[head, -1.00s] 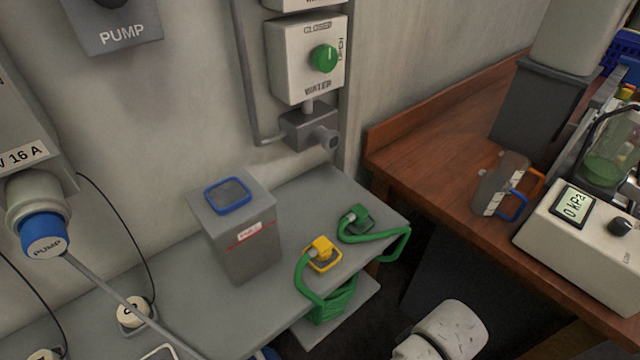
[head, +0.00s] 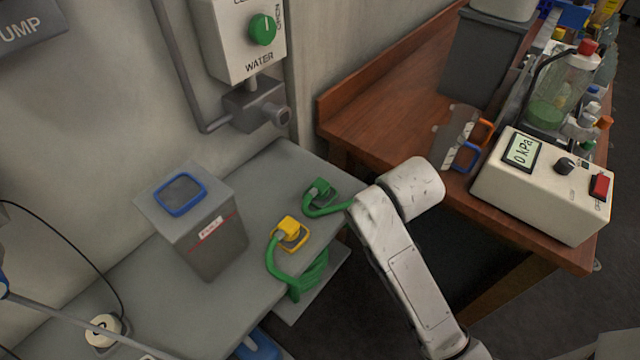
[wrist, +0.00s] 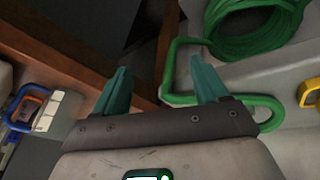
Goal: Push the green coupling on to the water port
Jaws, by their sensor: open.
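The green coupling (head: 318,190) lies on the grey shelf near its right end in the head view. Its green hose (head: 325,210) runs right and passes behind my arm. The water port (head: 280,115) is a grey stub on the wall fitting, with nothing on it. My gripper (wrist: 162,85) is open and empty in the wrist view, its teal fingers apart. A green hose loop (wrist: 265,110) passes beyond and beside the right finger. The green coupling cannot be made out in the wrist view, and my gripper is hidden in the head view.
A yellow coupling (head: 290,232) lies nearer the shelf edge, above the green hose coil (wrist: 255,25). A grey bin with a blue-rimmed top (head: 215,245) stands to its left. The wooden bench (head: 385,110) lies to the right, carrying a gauge box (head: 545,185).

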